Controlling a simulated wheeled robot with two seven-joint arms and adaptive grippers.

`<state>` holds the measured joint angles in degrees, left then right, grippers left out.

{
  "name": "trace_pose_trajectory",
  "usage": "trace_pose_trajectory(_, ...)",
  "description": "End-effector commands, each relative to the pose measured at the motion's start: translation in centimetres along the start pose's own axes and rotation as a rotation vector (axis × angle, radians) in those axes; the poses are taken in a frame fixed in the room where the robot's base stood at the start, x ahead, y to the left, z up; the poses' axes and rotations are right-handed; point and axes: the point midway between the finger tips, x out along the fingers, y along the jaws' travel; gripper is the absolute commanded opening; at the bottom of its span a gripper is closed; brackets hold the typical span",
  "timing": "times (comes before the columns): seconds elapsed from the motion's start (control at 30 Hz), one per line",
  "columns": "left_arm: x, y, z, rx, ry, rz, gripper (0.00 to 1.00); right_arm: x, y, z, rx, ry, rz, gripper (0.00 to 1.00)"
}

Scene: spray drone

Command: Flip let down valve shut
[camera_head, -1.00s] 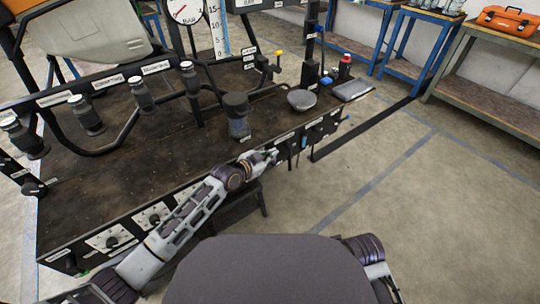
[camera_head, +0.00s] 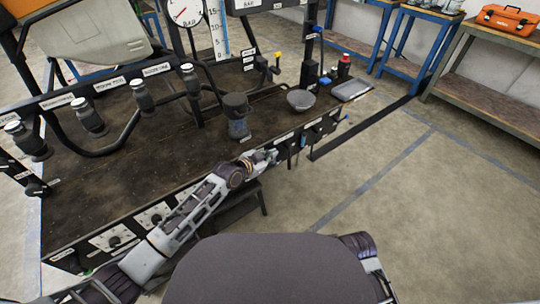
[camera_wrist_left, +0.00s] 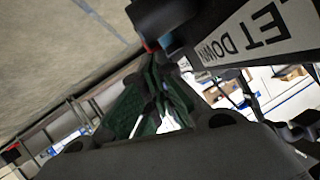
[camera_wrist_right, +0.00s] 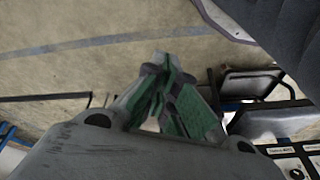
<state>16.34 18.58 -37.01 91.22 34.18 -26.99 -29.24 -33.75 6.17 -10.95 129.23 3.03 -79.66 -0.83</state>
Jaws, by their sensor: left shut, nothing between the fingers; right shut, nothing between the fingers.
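A label reading "LET DOWN" (camera_wrist_left: 245,38) is close in front at the upper right. A dark rounded part (camera_wrist_left: 165,15) sits beside that label, just beyond the fingertips; I cannot tell whether they touch. The let down valve's lever and its position are not clear. My right gripper (camera_wrist_right: 168,95) is shut and empty over open floor, and hidden in the head view.
The dark bench (camera_head: 130,185) carries a black canister (camera_head: 237,112), a grey bowl (camera_head: 300,100) and a row of capped couplings on a curved pipe. Small valves (camera_head: 320,128) line its front right edge. A dark stool (camera_head: 240,200) stands below. The floor at right is clear.

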Motion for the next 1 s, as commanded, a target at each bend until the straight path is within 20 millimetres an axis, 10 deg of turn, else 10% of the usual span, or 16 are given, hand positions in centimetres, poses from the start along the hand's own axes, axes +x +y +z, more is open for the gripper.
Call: trace_pose_trajectory(1.0,0.3,0.1,0.1,0.013,-0.067,0.016,0.0,2.3,0.5,1.6,0.005,-0.059,0.012,0.0)
